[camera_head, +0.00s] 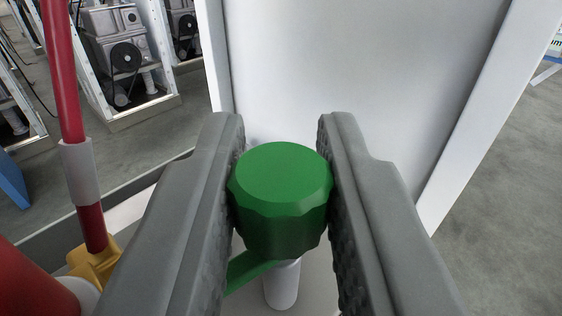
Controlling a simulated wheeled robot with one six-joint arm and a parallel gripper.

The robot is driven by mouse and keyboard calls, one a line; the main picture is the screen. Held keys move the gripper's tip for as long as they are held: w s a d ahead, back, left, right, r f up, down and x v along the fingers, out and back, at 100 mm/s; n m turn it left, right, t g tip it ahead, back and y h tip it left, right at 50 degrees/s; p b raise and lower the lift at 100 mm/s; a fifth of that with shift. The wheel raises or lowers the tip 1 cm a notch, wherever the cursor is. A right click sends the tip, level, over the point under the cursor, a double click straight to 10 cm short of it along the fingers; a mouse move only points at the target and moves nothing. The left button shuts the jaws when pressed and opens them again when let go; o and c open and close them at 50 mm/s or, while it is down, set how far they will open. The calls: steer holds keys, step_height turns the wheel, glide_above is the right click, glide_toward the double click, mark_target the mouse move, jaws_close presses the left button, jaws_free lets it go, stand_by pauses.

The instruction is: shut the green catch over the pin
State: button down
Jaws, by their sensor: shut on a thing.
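The green catch (282,180) is a knob with a faceted, flat top, and a green arm runs from its underside to the lower left. My gripper (282,165) is shut on the knob, with one grey finger pressed on its left side and one on its right. A white upright pin or post (282,286) shows just below the knob. I cannot tell whether the catch is seated over the pin, as the knob hides the post's upper end.
A white panel (365,80) stands close behind the gripper. A red pole (62,80) with a grey sleeve and a yellow fitting (95,262) stands at the left. A red rounded part (35,285) is at the lower left. Framed machines (125,55) stand farther back on grey floor.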

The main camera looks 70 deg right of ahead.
steer(key=c, duration=1.3)
jaws_free()
steer(key=shift+o, duration=0.2)
steer(key=shift+a, duration=0.15)
steer(key=v, duration=1.7)
